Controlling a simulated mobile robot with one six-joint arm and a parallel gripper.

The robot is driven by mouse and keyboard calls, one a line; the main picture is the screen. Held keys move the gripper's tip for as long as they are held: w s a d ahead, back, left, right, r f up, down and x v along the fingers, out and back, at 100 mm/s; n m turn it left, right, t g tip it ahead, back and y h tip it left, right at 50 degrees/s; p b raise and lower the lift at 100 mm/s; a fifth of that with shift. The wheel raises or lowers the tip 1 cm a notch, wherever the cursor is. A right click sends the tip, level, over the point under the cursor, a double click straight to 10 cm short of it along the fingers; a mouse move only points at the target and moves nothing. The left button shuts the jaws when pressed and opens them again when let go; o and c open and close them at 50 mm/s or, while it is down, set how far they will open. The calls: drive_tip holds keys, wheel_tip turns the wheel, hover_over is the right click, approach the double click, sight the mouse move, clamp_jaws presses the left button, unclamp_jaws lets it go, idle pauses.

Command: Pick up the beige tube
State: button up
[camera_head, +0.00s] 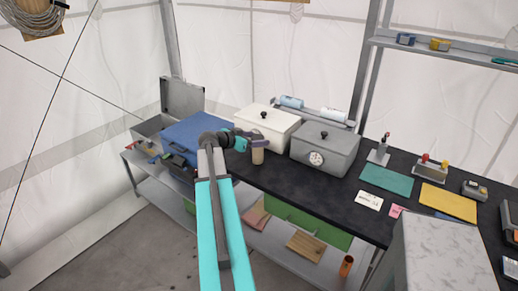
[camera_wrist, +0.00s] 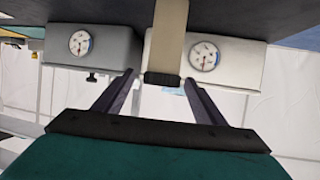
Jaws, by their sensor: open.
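The beige tube (camera_head: 257,155) stands upright on the black worktop, in front of the white box, in the head view. My gripper (camera_head: 246,141) is at its upper end and partly covers it. In the wrist view, which is upside down, the beige tube (camera_wrist: 169,35) runs from the worktop to a dark cap. My gripper (camera_wrist: 161,78) is open, with one finger on each side of the capped end. Gaps show between the fingers and the tube, though I cannot tell how deep the tube sits between them.
A white box (camera_head: 268,122) and a grey box (camera_head: 325,148) with dials stand behind the tube. A blue case (camera_head: 195,135) lies to the left. The black worktop (camera_head: 300,190) is clear to the right of the tube, up to a white card (camera_head: 370,200).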

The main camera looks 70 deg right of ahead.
drive_tip(key=shift+x, duration=0.95)
drive_tip(key=c, duration=1.6)
drive_tip(key=shift+o, duration=0.2)
drive_tip(key=shift+r, duration=0.15)
